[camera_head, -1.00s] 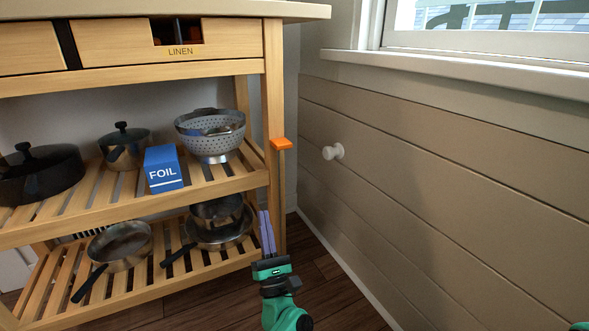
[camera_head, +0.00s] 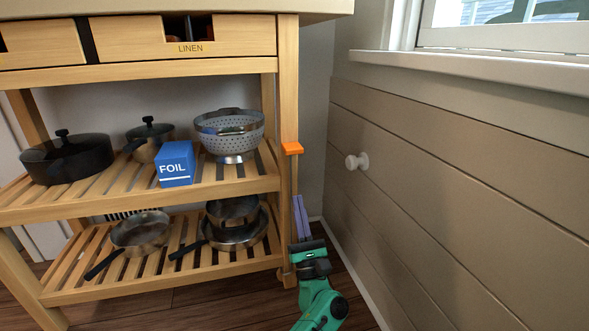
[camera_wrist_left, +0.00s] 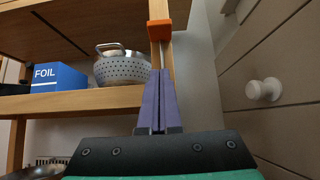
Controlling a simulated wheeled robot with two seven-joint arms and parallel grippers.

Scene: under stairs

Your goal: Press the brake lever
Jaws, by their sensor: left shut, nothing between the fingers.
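The brake lever looks to be the orange tab (camera_head: 292,148) on the right front post of the wooden cart (camera_head: 288,90), with a thin rod running down below it. In the left wrist view the orange tab (camera_wrist_left: 159,30) is just above and beyond the fingertips. My left gripper (camera_head: 299,200) is shut and empty, its purple fingers pointing up below the orange tab. The fingers (camera_wrist_left: 158,76) look apart from the tab, though the exact gap is hard to tell. My right gripper is not in view.
The cart shelves hold a colander (camera_head: 230,134), a blue foil box (camera_head: 176,164), a black pot (camera_head: 68,158) and several pans. A panelled wall with a white knob (camera_head: 357,161) stands close on the right. A narrow strip of wooden floor lies between.

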